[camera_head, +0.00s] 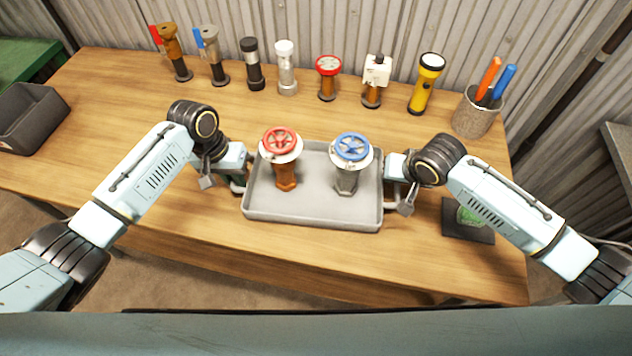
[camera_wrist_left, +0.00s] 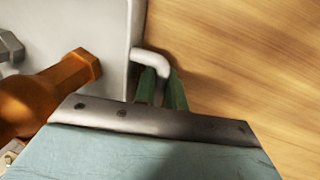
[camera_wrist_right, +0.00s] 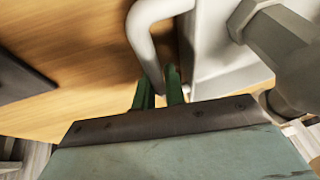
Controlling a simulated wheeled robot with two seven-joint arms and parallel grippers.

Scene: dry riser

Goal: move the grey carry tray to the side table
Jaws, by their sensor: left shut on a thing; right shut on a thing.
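The grey carry tray (camera_head: 312,208) is at the middle of the wooden table, near its front edge. A valve with a red handwheel (camera_head: 281,145) and orange body stands in its left half. A valve with a blue handwheel (camera_head: 351,148) and grey body stands in its right half. My left gripper (camera_head: 238,182) is shut on the tray's left handle, which shows in the left wrist view (camera_wrist_left: 152,62). My right gripper (camera_head: 397,190) is shut on the right handle, which shows in the right wrist view (camera_wrist_right: 146,40). I cannot tell whether the tray touches the table.
Several valves and fittings (camera_head: 253,65) and a yellow torch (camera_head: 426,84) stand along the back. A pen cup (camera_head: 477,113) is at back right, a dark mat (camera_head: 468,222) at right, a dark bin (camera_head: 30,118) at far left. Another surface edge (camera_head: 618,150) shows at far right.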

